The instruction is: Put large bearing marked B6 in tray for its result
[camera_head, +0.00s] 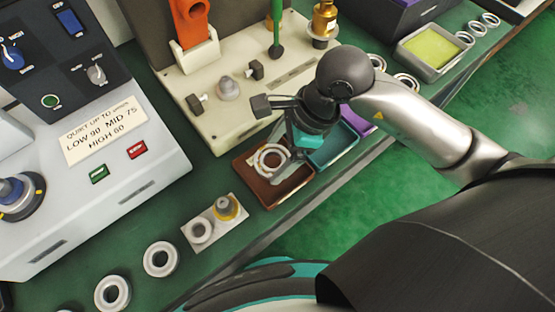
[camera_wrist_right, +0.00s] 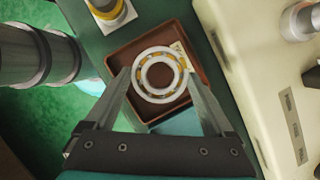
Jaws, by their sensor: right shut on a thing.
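My right gripper (camera_head: 287,150) reaches down over the brown tray (camera_head: 240,166). It is shut on a large bearing (camera_head: 264,165), a pale ring with a dark centre hole and yellowish balls. In the right wrist view the bearing (camera_wrist_right: 159,92) sits between the fingertips of the right gripper (camera_wrist_right: 160,76), over the brown tray (camera_wrist_right: 118,60). I cannot tell whether the bearing touches the tray floor. No B6 mark is legible. A pale label (camera_wrist_right: 184,52) shows beside the bearing. My left gripper is not in view.
A teal tray (camera_head: 335,152) and a purple tray (camera_head: 361,122) adjoin the brown one. A white block with fittings (camera_head: 192,236) stands close by. Loose rings (camera_head: 160,259) lie at the front left. A beige test fixture (camera_head: 205,130) stands behind; the control box (camera_head: 130,190) is left.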

